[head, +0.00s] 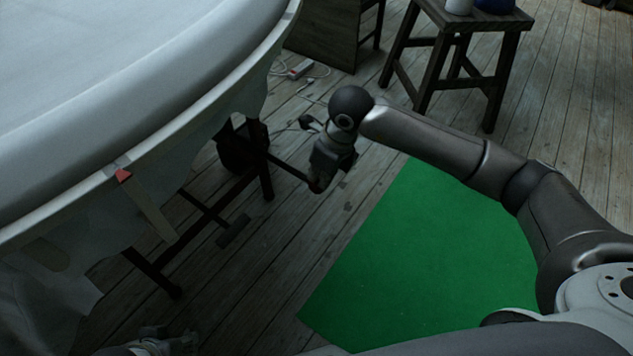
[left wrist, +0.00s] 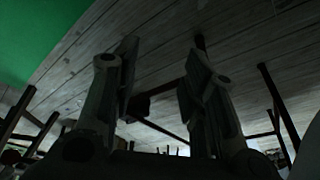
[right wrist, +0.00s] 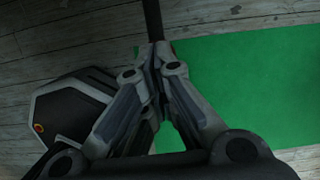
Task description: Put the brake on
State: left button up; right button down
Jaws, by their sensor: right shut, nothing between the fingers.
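A dark bar (head: 286,167) sticks out low from the table's frame toward my right gripper (head: 319,184); I cannot tell whether it is the brake lever. The right gripper points down at the bar's outer end. In the right wrist view its fingers (right wrist: 157,50) are shut with nothing held, and the dark bar (right wrist: 152,18) runs up from the fingertips. I cannot tell whether they touch. A flat pedal-like piece (head: 233,231) sits low beside the frame. My left gripper (head: 168,343) is at the bottom edge; the left wrist view shows its fingers (left wrist: 158,80) apart and empty.
A large round white-topped table (head: 110,90) with hanging cloth fills the left. A dark box (head: 238,150) stands by its legs. A green mat (head: 430,260) lies on the plank floor at right. A wooden stool (head: 455,62) stands behind. A power strip (head: 300,68) with cables lies nearby.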

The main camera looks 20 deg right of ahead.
notch_tip(320, 180, down, 2)
jog(key=shift+f+b, duration=0.2)
jog(key=shift+b, duration=0.85)
pick_arm(q)
jog(key=w+d+t, duration=0.1)
jog(key=w+t, duration=0.1)
jog(key=w, duration=0.3)
pick_arm(e)
jog(key=shift+f+b, duration=0.3)
jog(key=shift+f, duration=0.15)
pick_arm(q)
jog(key=s, duration=0.1)
jog(key=s+f+g, duration=0.1)
jog(key=s, duration=0.1)
jog(key=s+a+g+p, duration=0.1)
jog(key=s, duration=0.1)
jog(key=shift+f, duration=0.35)
pick_arm(e)
jog(key=shift+s+d+r, duration=0.25)
jog(key=shift+s+d, duration=0.25)
jog(key=shift+s, duration=0.1)
jog(key=shift+s+d+r, duration=0.25)
jog(key=shift+s+d, duration=0.2)
jog(key=shift+s, duration=0.1)
jog(key=shift+r, duration=0.1)
jog(key=v, duration=1.2)
